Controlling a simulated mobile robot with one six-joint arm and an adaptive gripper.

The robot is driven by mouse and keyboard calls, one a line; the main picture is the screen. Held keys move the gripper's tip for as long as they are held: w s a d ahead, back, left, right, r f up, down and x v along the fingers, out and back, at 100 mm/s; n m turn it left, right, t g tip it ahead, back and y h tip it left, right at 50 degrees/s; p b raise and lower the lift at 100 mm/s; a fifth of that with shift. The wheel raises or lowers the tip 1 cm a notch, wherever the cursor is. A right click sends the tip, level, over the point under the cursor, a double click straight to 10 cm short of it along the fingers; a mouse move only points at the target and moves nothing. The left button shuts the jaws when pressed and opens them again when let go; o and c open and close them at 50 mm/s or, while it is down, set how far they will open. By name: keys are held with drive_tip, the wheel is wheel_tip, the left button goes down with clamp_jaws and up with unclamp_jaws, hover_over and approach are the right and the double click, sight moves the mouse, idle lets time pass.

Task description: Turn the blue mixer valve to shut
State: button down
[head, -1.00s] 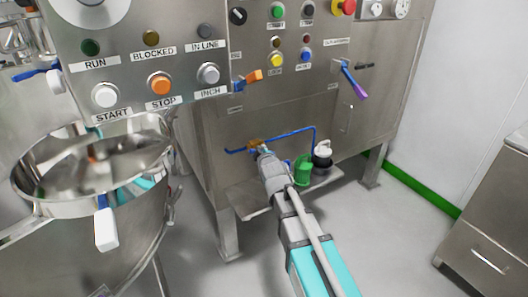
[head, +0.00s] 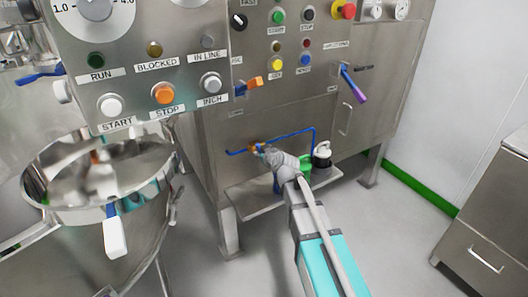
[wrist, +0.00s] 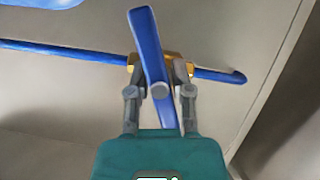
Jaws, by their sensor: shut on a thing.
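A blue lever (wrist: 150,45) sits on a brass valve body (wrist: 178,68) on a thin blue pipe (wrist: 60,50). In the wrist view the lever stands crosswise to the pipe, tilted slightly left at its top. My gripper (wrist: 160,90) is shut on this lever, one finger on each side. In the head view the brass valve body (head: 254,149) and blue pipe (head: 290,135) are low on the steel cabinet's front. My gripper (head: 264,152) reaches the valve there; the lever is mostly hidden by it.
A green container (head: 305,163) and a white-topped dark bottle (head: 322,154) stand on the shelf (head: 252,203) beside my arm. A purple-and-blue lever (head: 353,84) and an orange-and-blue lever (head: 248,86) are higher on the cabinet. A steel bowl (head: 70,212) stands at left.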

drive_tip(key=m, duration=0.1)
drive_tip(key=m+y, duration=0.1)
drive_tip(key=shift+w+d+m+g, duration=0.15)
drive_tip(key=shift+w+m+g, duration=0.15)
drive_tip(key=shift+g, duration=0.1)
drive_tip(key=shift+m+g+y+b, duration=0.35)
drive_tip(key=shift+m+g+y, duration=0.15)
drive_tip(key=shift+m+y, duration=0.75)
drive_tip(key=shift+d, duration=0.1)
drive_tip(key=shift+m, duration=0.25)
drive_tip(key=c, duration=0.5)
unclamp_jaws()
drive_tip(key=shift+s, duration=0.1)
drive_tip(key=shift+r, duration=0.1)
drive_tip(key=shift+s, duration=0.1)
drive_tip(key=shift+s, duration=0.1)
